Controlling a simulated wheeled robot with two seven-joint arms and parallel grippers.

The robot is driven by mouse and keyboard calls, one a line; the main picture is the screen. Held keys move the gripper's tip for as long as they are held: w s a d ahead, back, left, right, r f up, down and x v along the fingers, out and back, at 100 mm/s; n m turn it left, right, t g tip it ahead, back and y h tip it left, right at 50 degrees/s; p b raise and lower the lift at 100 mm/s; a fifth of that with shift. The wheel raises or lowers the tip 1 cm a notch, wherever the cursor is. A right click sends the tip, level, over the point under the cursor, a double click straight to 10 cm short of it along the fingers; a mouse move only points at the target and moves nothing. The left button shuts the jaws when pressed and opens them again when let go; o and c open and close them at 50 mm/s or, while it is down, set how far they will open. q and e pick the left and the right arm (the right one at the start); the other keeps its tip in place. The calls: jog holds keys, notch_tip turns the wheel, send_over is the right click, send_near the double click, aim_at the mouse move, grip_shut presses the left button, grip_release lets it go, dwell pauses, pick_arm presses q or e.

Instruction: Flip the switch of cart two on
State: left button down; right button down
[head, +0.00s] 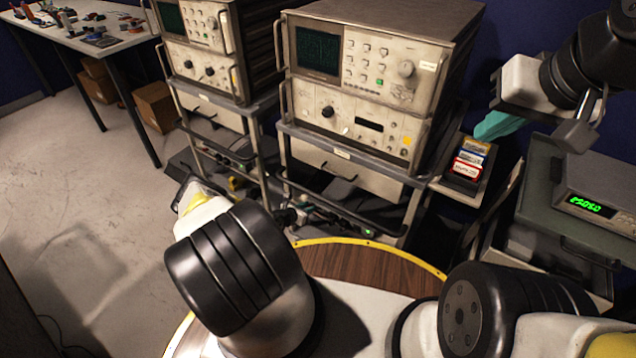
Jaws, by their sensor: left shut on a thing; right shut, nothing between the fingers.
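Two instrument carts stand side by side in the head view, a left cart (250,113) and a nearer right cart (300,133). The right cart has a small label (342,154), too small to read. A dark power strip (345,221) with a green light lies low on the right cart; its switch is too small to make out. My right gripper (560,135) is shut and empty, raised at the upper right, away from the carts.
A side tray (463,185) of small boxes adjoins the right cart. A teal cloth (495,125) shows beside my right gripper. A bench instrument with a green display (592,205) stands at the right. A workbench (75,35) and cardboard boxes (155,105) are at the upper left.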

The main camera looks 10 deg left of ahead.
pick_arm(q)
jog(key=c, duration=1.2)
grip_release()
jog(key=v, duration=0.8)
jog(key=shift+w, duration=0.1)
